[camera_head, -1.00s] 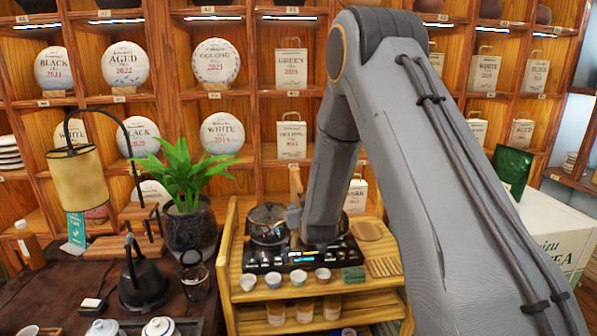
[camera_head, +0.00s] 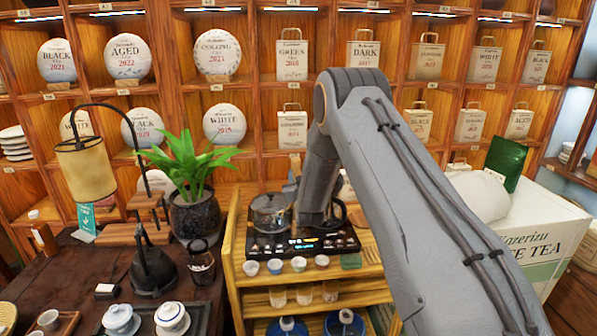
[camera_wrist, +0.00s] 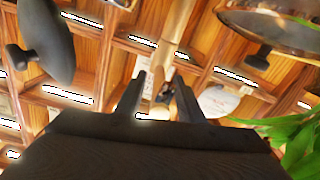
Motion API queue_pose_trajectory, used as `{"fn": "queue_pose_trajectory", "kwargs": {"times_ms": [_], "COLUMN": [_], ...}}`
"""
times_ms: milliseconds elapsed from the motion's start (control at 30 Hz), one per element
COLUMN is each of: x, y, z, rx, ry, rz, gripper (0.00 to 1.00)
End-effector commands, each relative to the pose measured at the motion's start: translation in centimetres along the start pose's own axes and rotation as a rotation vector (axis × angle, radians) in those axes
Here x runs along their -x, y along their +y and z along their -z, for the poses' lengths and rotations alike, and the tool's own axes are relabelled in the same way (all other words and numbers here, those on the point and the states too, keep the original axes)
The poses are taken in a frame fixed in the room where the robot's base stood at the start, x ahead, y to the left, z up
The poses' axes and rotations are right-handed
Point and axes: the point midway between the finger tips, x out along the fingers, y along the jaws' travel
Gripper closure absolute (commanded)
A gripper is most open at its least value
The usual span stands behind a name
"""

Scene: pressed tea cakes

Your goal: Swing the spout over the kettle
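A glass kettle (camera_head: 271,213) stands on the left of the black stove (camera_head: 290,246). A dark kettle (camera_head: 341,212) on the right is mostly behind my arm. A small grey and wooden piece (camera_head: 291,186), seemingly the spout, shows between them beside my arm. The wrist view looks upside down. There my gripper (camera_wrist: 160,80) has its two fingers apart. A pale wooden bar (camera_wrist: 181,35) runs toward the gap between them; contact cannot be told. The glass kettle (camera_wrist: 275,30) and the dark kettle (camera_wrist: 47,40) are on either side.
Small cups (camera_head: 275,266) line the front of the wooden stand (camera_head: 235,235). A potted plant (camera_head: 195,212) and a lamp (camera_head: 85,170) stand to the left. A white box (camera_head: 535,235) is on the right. Shelves with tea cakes fill the back.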

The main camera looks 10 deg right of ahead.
Motion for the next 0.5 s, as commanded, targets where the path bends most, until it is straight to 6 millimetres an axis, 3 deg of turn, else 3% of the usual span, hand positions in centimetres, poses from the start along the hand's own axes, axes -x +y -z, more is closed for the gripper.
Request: {"fn": "queue_pose_trajectory", "kwargs": {"times_ms": [400,500], "x": [-0.81,-0.81], "y": [0.01,0.01], "z": [-0.03,-0.02], "rx": [0.000,0.000], "ry": [-0.001,-0.001], "rz": [0.000,0.000], "gripper": [0.65,0.80]}}
